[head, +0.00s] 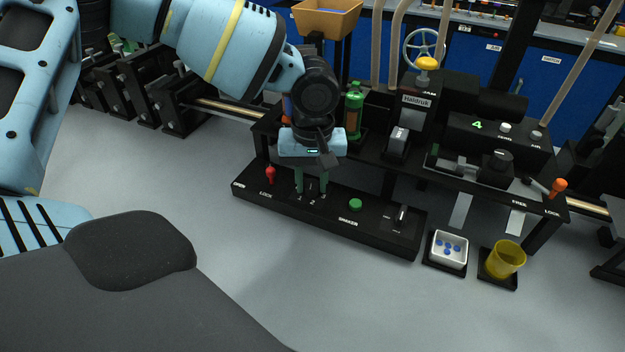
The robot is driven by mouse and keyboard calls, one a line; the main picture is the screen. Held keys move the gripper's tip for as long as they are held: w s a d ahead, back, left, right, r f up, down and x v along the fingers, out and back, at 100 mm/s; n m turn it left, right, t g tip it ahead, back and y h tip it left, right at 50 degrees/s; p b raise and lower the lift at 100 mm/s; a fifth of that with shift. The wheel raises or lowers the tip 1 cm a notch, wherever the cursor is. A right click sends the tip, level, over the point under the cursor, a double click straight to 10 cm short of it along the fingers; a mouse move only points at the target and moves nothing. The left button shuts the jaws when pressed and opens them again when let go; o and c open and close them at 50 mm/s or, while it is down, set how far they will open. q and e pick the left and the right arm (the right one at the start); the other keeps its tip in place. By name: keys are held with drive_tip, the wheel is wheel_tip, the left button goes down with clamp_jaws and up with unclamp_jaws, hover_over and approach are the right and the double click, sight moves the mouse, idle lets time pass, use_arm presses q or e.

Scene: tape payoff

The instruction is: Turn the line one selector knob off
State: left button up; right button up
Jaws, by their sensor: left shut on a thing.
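The low black control panel (330,218) runs along the front of the rig, with small white marks in front of my left gripper. My left gripper (311,187) points down at the panel, its two green fingers on either side of a small dark selector knob (312,186). It is shut on this knob, which the fingers and wrist mostly hide. The direction of the knob's pointer cannot be made out. My right gripper is out of view.
A white tray (448,262) and yellow cup (505,260) are at right. The grey floor in front is clear.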

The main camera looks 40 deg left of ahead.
use_arm(q)
drive_tip(key=m+b, duration=0.1)
drive_tip(key=m, duration=0.5)
drive_tip(key=shift+m, duration=0.3)
drive_tip(key=m, duration=0.6)
drive_tip(key=shift+s, duration=0.1)
drive_tip(key=m, duration=0.5)
drive_tip(key=shift+m, duration=0.3)
drive_tip(key=shift+a+m, duration=0.1)
drive_tip(key=shift+m, duration=1.7)
drive_tip(key=o, duration=0.9)
drive_tip(key=shift+o, duration=0.3)
